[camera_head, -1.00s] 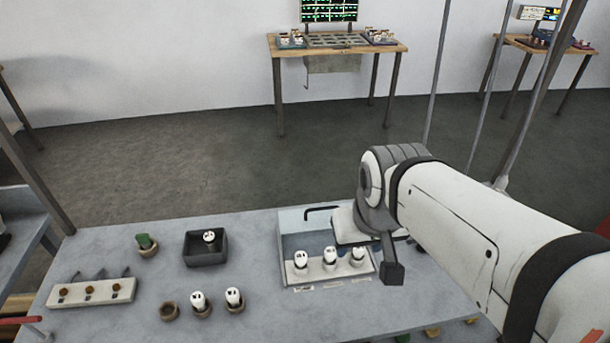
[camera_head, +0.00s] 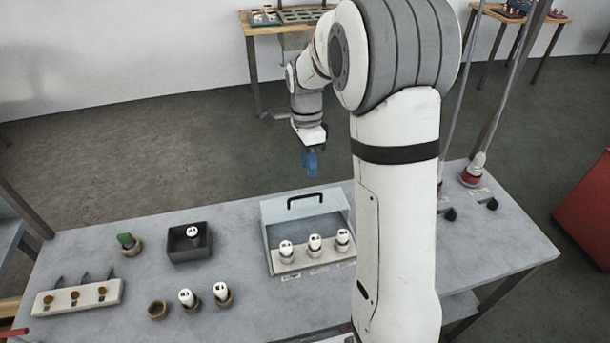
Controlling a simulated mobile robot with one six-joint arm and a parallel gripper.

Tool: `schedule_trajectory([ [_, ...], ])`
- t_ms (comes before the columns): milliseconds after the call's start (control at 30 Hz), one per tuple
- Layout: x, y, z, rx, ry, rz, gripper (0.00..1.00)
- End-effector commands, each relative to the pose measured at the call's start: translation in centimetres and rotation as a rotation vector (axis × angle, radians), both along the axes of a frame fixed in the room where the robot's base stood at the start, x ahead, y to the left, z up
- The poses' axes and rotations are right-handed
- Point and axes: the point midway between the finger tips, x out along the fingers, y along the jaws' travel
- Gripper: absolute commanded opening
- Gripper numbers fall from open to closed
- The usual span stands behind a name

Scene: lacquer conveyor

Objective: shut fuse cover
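The fuse cover (camera_head: 288,213) is a clear, pale panel with a black bar handle (camera_head: 305,199). It stands raised behind the fuse holder block (camera_head: 290,267), so it looks open. Several white fuses sit in a row in the block, uncovered in front of the panel. My gripper (camera_head: 310,165), with blue fingers, hangs pointing down beyond and above the cover, apart from the handle. The fingers look small and close together from here, and I cannot tell whether they are open or shut. No held object shows.
A dark tray (camera_head: 188,254) with one fuse stands left of the block. Round holders (camera_head: 158,310), some with fuses, stand in front of it. A white switch strip (camera_head: 50,306) lies at far left. My arm hides the table right of the cover.

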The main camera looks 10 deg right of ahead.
Motion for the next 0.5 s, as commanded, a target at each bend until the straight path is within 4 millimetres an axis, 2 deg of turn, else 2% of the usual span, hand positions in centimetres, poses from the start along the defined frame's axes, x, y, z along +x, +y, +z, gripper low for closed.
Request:
schedule_trajectory([
  [167, 1.0, 0.0, -1.2, -0.014, 0.026, -0.082, 0.31],
  [267, 0.8, 0.0, -2.1, -0.015, 0.028, -0.087, 0.31],
  [500, 0.0, 0.0, -5.8, -0.015, 0.03, -0.085, 0.31],
])
